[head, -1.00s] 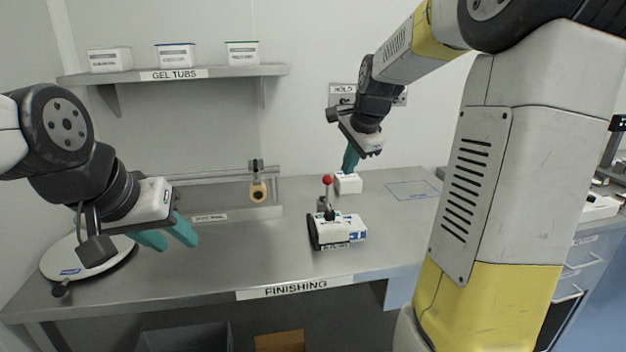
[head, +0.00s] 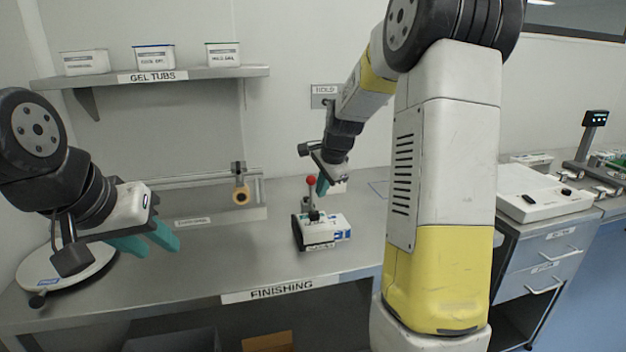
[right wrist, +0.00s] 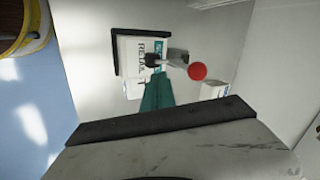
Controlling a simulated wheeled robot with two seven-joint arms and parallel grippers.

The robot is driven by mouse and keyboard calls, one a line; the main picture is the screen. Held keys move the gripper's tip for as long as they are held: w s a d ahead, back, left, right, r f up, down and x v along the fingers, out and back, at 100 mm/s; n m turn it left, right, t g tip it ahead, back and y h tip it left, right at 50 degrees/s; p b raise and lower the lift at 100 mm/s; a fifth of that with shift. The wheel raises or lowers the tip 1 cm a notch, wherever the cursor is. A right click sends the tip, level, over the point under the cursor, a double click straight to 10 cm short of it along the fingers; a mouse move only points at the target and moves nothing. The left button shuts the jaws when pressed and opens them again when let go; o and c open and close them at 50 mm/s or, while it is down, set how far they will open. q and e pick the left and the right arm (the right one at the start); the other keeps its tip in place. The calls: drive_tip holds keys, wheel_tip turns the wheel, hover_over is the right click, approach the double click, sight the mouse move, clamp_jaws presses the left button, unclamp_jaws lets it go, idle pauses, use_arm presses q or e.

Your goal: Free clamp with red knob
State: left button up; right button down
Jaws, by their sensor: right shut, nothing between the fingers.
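The red knob (head: 311,181) tops the upright lever of a dark clamp (head: 313,214). The clamp stands over a white and blue box (head: 328,232) in a dark-ended holder on the bench. My right gripper (head: 321,189) is shut and empty, just right of the knob. In the right wrist view, its teal fingers (right wrist: 158,88) point at the box, with the red knob (right wrist: 197,71) to their right. Contact between fingers and clamp cannot be told. My left gripper (head: 148,239) is open and empty above the bench's left part.
The steel bench (head: 225,265) has free room left of the clamp. A round white plate (head: 75,272) lies at its left end. A rail with a ring-shaped piece (head: 241,196) runs along the back. A white device (head: 545,195) stands on a counter at right.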

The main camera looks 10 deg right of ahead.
drive_tip(key=shift+w+a+r, duration=0.2)
drive_tip(key=shift+w+r, duration=0.05)
drive_tip(key=shift+w, duration=0.5)
drive_tip(key=shift+w+a+r, duration=0.15)
drive_tip(key=shift+w+r, duration=0.05)
drive_tip(key=shift+w, duration=0.5)
drive_tip(key=shift+w+r, duration=0.1)
